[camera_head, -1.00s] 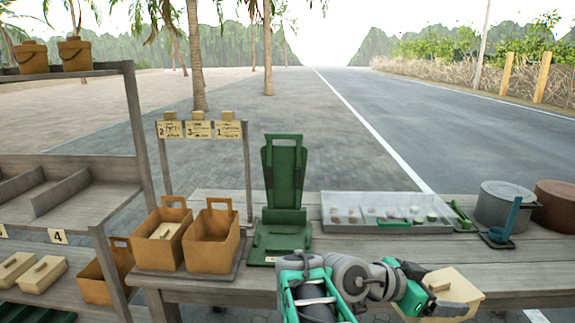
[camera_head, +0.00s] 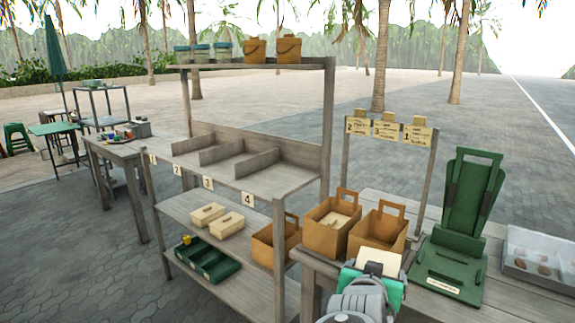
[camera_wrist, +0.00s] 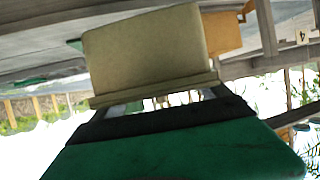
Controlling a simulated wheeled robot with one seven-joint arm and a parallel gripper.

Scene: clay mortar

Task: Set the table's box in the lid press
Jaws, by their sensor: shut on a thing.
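My gripper (camera_head: 378,276) is at the lower middle of the head view, shut on a pale cream box (camera_head: 380,261). The box is held up in front of the brown bags, left of the press. In the wrist view the box (camera_wrist: 145,48) fills the upper middle, beyond the dark fingers (camera_wrist: 165,112). The green lid press (camera_head: 450,268) stands on the table at the right of the head view, its tall back plate (camera_head: 472,193) upright and tilted back. Its base looks empty. My gripper is apart from the press.
Two brown bags (camera_head: 333,235) stand on the table (camera_head: 497,290) left of the press; one holds a cream box. A clear tray (camera_head: 540,255) lies right of the press. A wooden shelf (camera_head: 300,185) with more boxes and a green tray (camera_head: 208,260) stands to the left.

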